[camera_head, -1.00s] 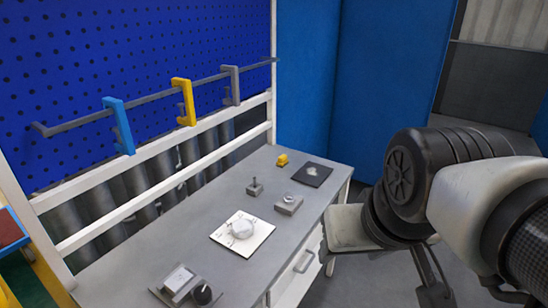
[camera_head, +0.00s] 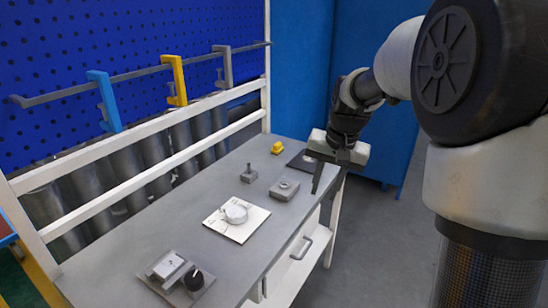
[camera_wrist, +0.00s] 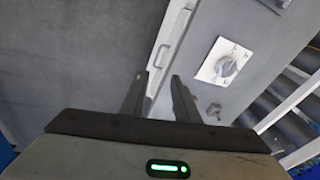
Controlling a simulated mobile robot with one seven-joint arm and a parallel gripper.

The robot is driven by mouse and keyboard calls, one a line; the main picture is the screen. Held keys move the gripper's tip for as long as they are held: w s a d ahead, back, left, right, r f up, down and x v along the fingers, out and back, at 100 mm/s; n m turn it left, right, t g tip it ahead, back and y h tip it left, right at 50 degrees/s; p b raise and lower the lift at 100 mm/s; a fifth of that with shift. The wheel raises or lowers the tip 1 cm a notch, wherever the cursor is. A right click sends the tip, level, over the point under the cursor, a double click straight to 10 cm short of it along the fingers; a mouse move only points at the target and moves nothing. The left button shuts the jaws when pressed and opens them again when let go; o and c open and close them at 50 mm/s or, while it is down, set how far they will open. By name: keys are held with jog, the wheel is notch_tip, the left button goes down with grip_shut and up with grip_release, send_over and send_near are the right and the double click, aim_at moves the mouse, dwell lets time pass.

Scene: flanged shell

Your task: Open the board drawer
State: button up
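The drawer front (camera_head: 309,243) is a white panel under the front edge of the grey workbench, with a grey bar handle (camera_head: 302,247). It looks flush with the bench. In the wrist view the handle (camera_wrist: 162,56) lies beyond the fingertips, along the white bench front. My gripper (camera_head: 318,178) hangs fingers-down near the bench's right end, higher than the handle and apart from it. The wrist view shows my gripper's (camera_wrist: 158,80) two fingers spread with nothing between them.
On the bench top (camera_head: 150,232) are a white board with a round part (camera_head: 236,213), a grey block with a black knob (camera_head: 178,273), small grey fixtures (camera_head: 284,189) and a yellow block (camera_head: 277,148). Grey floor (camera_head: 375,250) in front is clear. Blue panels stand behind.

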aim_at(306, 250)
jog(key=w+d+f+m+g+y+b, duration=0.1)
jog(key=w+f, duration=0.3)
jog(key=f, duration=0.3)
jog(key=w+d+f+m+b, duration=0.15)
jog(key=w+f, duration=0.25)
jog(key=f, duration=0.4)
jog(key=a+f, duration=0.1)
jog(key=f, duration=0.4)
jog(key=w+a+f, duration=0.1)
jog(key=f, duration=0.5)
jog(key=w+f, duration=0.1)
jog(key=f, duration=0.4)
jog(key=shift+a+f+b, duration=0.35)
jog(key=shift+a, duration=0.05)
grip_shut()
